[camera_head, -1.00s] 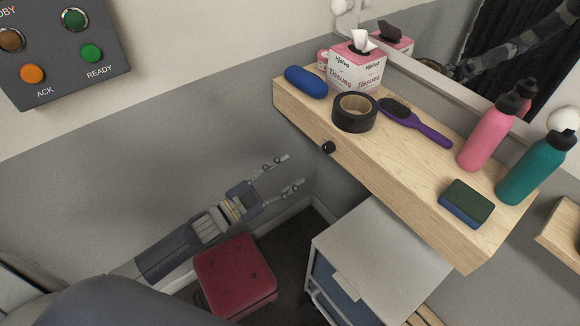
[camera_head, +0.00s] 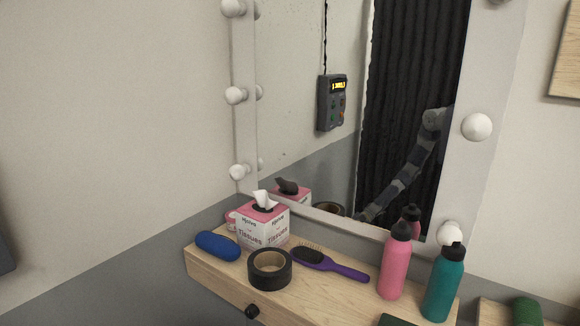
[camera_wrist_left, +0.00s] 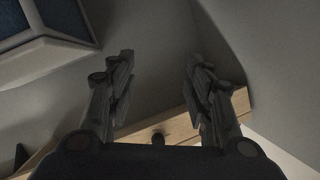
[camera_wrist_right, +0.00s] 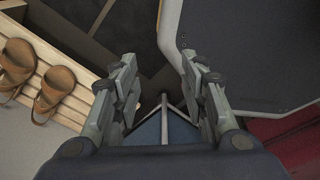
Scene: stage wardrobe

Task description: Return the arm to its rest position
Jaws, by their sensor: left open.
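Neither gripper shows directly in the head view. My left gripper (camera_wrist_left: 160,72) shows in the left wrist view with its two fingers spread and nothing between them. A wooden shelf edge with a dark round knob (camera_wrist_left: 158,138) lies beyond its fingers. My right gripper (camera_wrist_right: 160,75) shows in the right wrist view, its fingers apart and empty, over the floor area. In the head view, a dark jointed arm is reflected in the mirror (camera_head: 300,110); which arm it is I cannot tell.
The wooden shelf (camera_head: 215,277) holds a tissue box (camera_head: 262,228), blue case (camera_head: 217,245), black tape roll (camera_head: 270,270), purple brush (camera_head: 345,270), pink bottle (camera_head: 396,265) and teal bottle (camera_head: 443,288). Brown sandals (camera_wrist_right: 55,88) lie on a slatted rack at left in the right wrist view.

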